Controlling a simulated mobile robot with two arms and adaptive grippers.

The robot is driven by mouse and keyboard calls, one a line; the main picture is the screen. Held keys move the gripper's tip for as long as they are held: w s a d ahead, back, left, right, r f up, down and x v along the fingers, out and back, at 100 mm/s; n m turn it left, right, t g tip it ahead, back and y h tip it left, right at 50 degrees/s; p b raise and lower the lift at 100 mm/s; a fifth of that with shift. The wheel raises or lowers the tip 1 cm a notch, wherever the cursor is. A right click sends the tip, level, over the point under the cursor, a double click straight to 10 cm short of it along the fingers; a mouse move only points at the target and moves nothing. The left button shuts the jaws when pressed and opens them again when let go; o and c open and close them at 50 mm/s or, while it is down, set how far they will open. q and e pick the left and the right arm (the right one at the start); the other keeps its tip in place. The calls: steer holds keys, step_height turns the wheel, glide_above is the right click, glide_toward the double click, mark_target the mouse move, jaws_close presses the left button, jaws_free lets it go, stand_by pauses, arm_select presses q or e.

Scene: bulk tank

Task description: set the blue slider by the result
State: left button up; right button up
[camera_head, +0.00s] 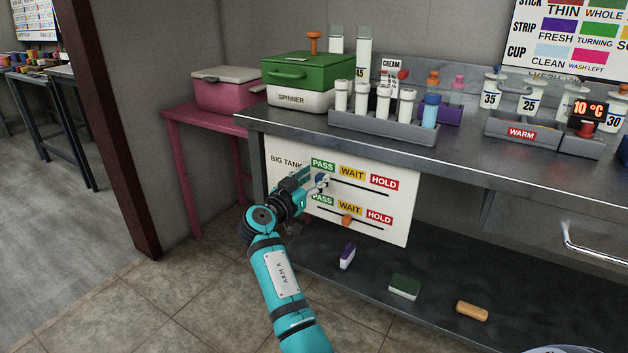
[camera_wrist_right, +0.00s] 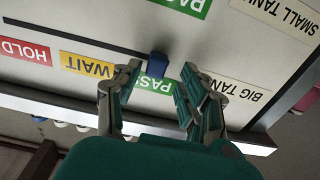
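The blue slider (camera_head: 321,181) sits at the left, PASS end of the upper slot on the white board (camera_head: 400,225), in the BIG TANK row. In the right wrist view, upside down, the blue slider (camera_wrist_right: 157,65) stands out from the board beside the green PASS label (camera_wrist_right: 153,84). My right gripper (camera_head: 310,181) is at the board, partly covering this end of the row. In the wrist view its fingers (camera_wrist_right: 161,69) are open, one on each side of the slider with visible gaps. My left gripper is not in view.
An orange slider (camera_head: 347,220) sits under WAIT in the lower row. Above is the steel bench (camera_head: 460,160) with a tube rack (camera_head: 395,126), a green-lidded spinner (camera_head: 308,72) and a 10 °C display (camera_head: 590,108). Several small blocks lie on the lower shelf (camera_head: 370,300).

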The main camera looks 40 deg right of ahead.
steer(key=shift+s+a, duration=0.1)
steer(key=v, duration=0.7)
steer(key=shift+a, duration=0.15)
stand_by(0.4)
